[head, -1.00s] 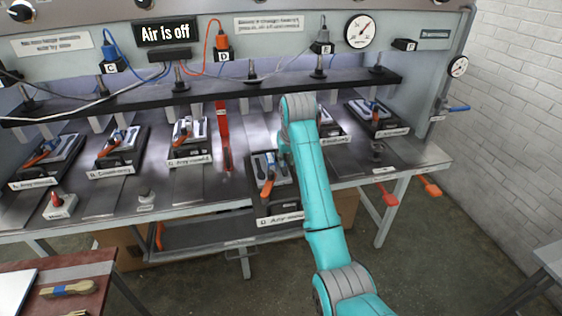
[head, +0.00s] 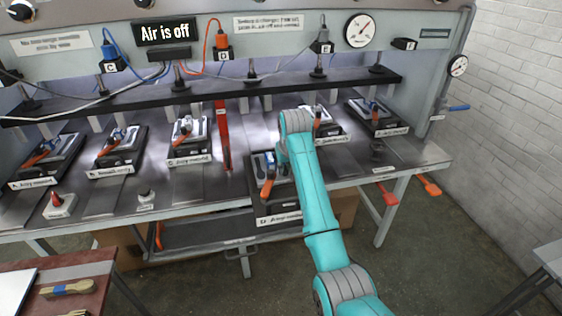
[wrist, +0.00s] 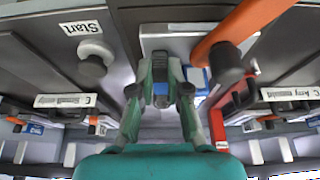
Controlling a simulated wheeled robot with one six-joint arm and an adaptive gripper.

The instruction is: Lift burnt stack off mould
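The mould (head: 282,205), the front one with an orange handle, sits pulled forward at the bench's front edge. A blue piece (head: 268,158) shows on it in the head view, and a small blue patch (wrist: 199,78) shows beside my gripper in the wrist view. My gripper (wrist: 161,68) is over this mould, its fingers pointing down at it and close together around a dark middle part. I cannot tell whether that is the burnt stack or part of the gripper. In the head view my arm hides the gripper and part of the mould.
The orange handle (wrist: 240,35) stands close to the right of my gripper. More moulds, such as one at the left (head: 122,148), line the bench under a black bar (head: 215,92). Bundles with blue bands (head: 67,288) lie on a side table. A sign (head: 165,31) reads "Air is off".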

